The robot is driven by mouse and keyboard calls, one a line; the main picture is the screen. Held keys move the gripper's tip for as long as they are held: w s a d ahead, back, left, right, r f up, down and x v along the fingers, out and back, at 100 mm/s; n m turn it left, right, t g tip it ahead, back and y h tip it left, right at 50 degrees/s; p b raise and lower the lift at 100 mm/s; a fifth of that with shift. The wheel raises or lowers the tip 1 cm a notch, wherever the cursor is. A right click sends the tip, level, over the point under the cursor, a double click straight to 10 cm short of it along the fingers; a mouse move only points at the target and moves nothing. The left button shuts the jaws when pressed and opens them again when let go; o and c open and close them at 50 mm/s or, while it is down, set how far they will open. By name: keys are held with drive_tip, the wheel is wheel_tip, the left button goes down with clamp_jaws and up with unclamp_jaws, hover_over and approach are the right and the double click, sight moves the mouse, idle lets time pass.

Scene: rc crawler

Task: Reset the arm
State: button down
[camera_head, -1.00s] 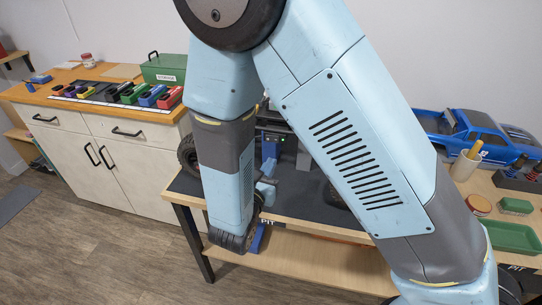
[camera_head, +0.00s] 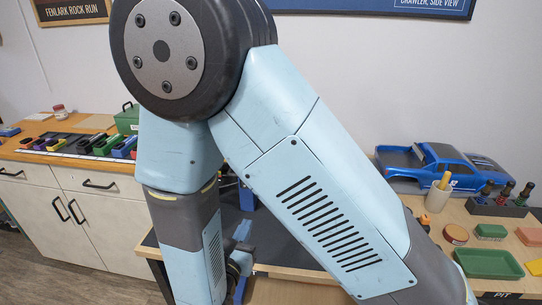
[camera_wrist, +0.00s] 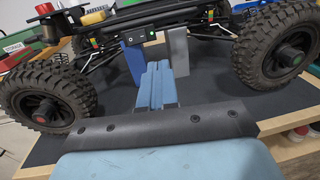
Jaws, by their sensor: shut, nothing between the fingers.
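My gripper (camera_wrist: 155,85) shows in the wrist view as two blue fingers side by side with no gap and nothing between them. Ahead of it, a crawler chassis (camera_wrist: 190,32) stands with knobbly black wheels to the left (camera_wrist: 45,97) and right (camera_wrist: 277,45). A blue block and a grey block stand under its middle. Whether the fingertips touch anything is hard to tell. In the head view, my light blue arm covers most of the chassis and part of the gripper, which hangs over the dark mat (camera_head: 287,237).
A blue truck body (camera_head: 440,165) lies on the workbench at right, with a tool cup (camera_head: 437,200), a bottle rack (camera_head: 497,205) and a green tray (camera_head: 488,264). A wood-topped cabinet (camera_head: 80,177) at left holds a row of coloured items and a green box (camera_head: 127,120).

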drive_tip(key=w+d+r+m+g+h, duration=0.2)
drive_tip(key=d+r+m+g+h, duration=0.2)
drive_tip(key=d+r+m+g, duration=0.65)
drive_tip(key=w+d+r+m+g+h, duration=0.1)
drive_tip(key=w+d+m+g+h, duration=0.2)
drive_tip(key=d+m, duration=0.8)
drive_tip(key=s+d+r+m+t+y, duration=0.1)
drive_tip(key=s+d+r+m+y, duration=0.9)
drive_tip(key=d+r+m, duration=0.2)
drive_tip(key=shift+d+r, duration=0.5)
drive_tip(key=shift+r, duration=0.3)
drive_tip(key=shift+m, duration=0.25)
